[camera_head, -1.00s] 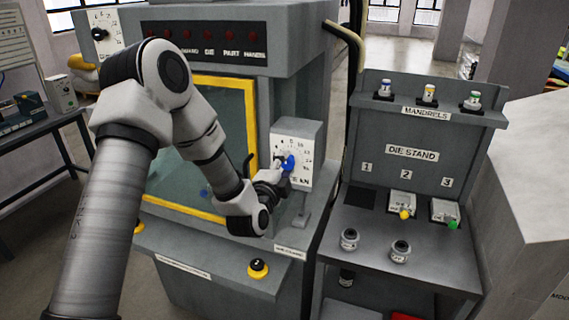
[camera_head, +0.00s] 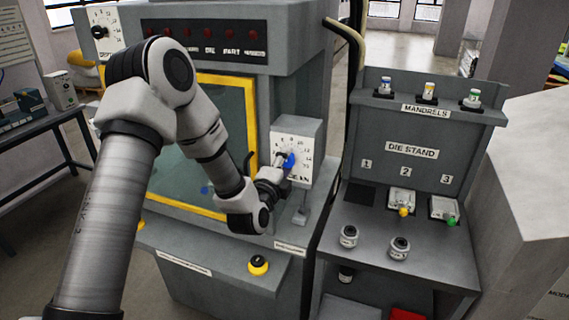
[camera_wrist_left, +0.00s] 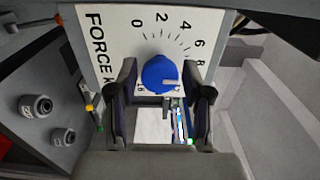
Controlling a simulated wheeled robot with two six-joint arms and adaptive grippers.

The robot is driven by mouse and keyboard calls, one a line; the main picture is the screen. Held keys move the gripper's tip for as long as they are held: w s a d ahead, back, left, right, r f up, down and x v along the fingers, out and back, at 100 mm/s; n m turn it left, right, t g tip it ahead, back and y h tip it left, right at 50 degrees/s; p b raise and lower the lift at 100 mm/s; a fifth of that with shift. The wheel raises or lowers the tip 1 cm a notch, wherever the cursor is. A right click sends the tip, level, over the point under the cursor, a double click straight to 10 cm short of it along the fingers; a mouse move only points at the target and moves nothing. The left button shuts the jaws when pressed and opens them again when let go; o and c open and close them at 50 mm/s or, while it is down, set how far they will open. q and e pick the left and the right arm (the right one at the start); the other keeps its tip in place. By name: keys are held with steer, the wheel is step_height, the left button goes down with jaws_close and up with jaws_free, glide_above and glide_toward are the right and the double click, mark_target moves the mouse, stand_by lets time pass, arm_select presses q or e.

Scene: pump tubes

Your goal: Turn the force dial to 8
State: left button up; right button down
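The force dial is a round blue knob (camera_head: 288,160) on a white scale plate (camera_head: 305,148), on a grey box beside the yellow-framed window. In the left wrist view the knob (camera_wrist_left: 160,73) sits in front of the plate marked FORCE (camera_wrist_left: 98,38), with 0, 2, 4, 6 and 8 showing around it. The knob's pointer direction is not clear. My left gripper (camera_wrist_left: 163,80) has its fingers apart, one on each side of the knob, with visible gaps. In the head view this gripper (camera_head: 280,168) is at the dial, partly hidden. My right gripper is not in view.
A die stand (camera_head: 412,152) with mandrels and dies is right of the machine. A yellow-and-black button (camera_head: 258,265) is on the ledge below the dial. A small grey lever (camera_head: 302,214) stands just under the dial box.

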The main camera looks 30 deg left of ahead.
arm_select(q)
steer(key=shift+s, duration=0.1)
steer(key=v, duration=0.7)
steer(key=shift+d, duration=0.15)
steer(key=shift+s, duration=0.1)
